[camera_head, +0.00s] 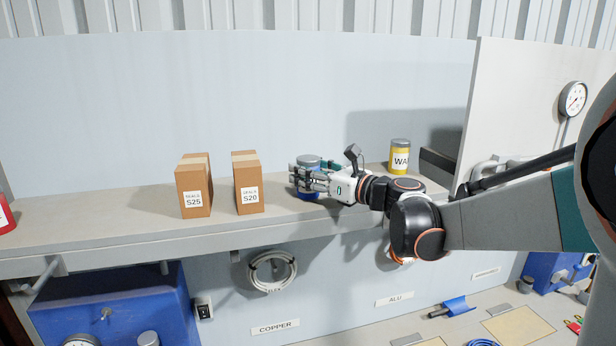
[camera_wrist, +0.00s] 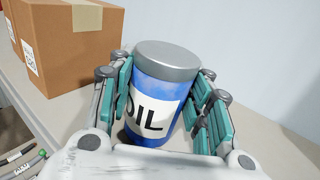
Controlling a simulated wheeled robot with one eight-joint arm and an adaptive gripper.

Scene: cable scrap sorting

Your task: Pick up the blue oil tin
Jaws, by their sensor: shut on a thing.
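The blue oil tin (camera_wrist: 158,98) has a grey lid and a white label reading "OIL". In the wrist view it stands upright on the shelf, between the two fingers of my gripper (camera_wrist: 160,108). The fingers, with teal pads, are shut on its sides. In the head view the tin (camera_head: 309,162) is mostly hidden behind my gripper (camera_head: 308,180), with its lid and some blue showing. I cannot tell any gap between the tin and the shelf.
Two brown boxes (camera_head: 194,187) (camera_head: 247,183) stand left of the tin on the grey shelf (camera_head: 120,215). A yellow tin (camera_head: 400,157) stands to the right, behind my arm. A red container (camera_head: 5,214) is at the far left. A wall rises behind the shelf.

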